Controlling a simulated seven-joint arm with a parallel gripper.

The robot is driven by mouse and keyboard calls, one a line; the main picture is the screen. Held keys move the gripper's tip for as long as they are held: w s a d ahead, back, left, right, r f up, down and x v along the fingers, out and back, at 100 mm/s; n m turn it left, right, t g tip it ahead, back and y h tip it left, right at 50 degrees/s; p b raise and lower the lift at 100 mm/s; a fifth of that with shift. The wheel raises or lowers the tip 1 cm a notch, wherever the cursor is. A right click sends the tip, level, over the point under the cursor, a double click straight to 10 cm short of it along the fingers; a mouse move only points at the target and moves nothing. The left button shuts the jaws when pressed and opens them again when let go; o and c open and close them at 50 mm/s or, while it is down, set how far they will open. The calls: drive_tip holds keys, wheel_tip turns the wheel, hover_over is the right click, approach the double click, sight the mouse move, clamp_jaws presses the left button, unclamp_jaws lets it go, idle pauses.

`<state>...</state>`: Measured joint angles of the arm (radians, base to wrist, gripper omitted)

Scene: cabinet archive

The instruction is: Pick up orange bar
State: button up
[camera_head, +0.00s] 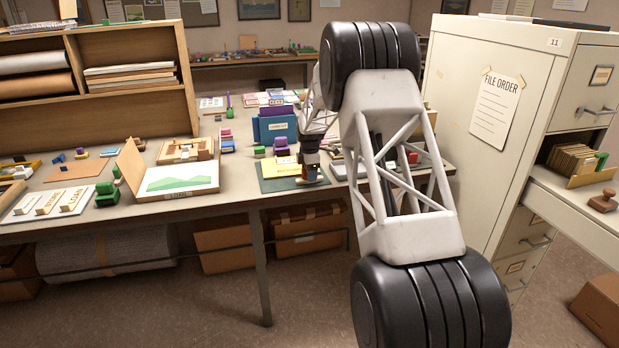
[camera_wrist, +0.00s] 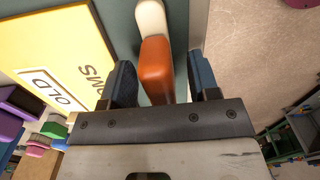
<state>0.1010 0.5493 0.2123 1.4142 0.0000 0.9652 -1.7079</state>
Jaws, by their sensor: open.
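In the wrist view, the orange bar (camera_wrist: 156,66) lies between the two dark fingers of my gripper (camera_wrist: 162,75). The bar is above a grey-green mat (camera_wrist: 181,40). In the head view, my gripper (camera_head: 312,172) is low over the mat (camera_head: 276,186) near the table's front edge. The bar is too small to make out clearly there.
A yellow card (camera_wrist: 55,45) with lettering lies left of the bar in the wrist view. The floor (camera_wrist: 245,60) shows past the table edge to its right. Blue folders (camera_head: 277,128) stand behind the mat. A filing cabinet (camera_head: 500,110) with an open drawer (camera_head: 572,200) stands at right.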

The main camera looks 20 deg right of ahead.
idle(0.5)
clamp_jaws()
drive_tip(key=shift+r, duration=0.1)
drive_tip(key=shift+r, duration=0.4)
wheel_tip(320, 180, up, 3)
drive_tip(key=shift+f, duration=0.15)
drive_tip(key=s+a+r, duration=0.1)
drive_tip(key=s, duration=1.5)
drive_tip(key=shift+a, duration=0.25)
drive_tip(key=shift+r, duration=0.1)
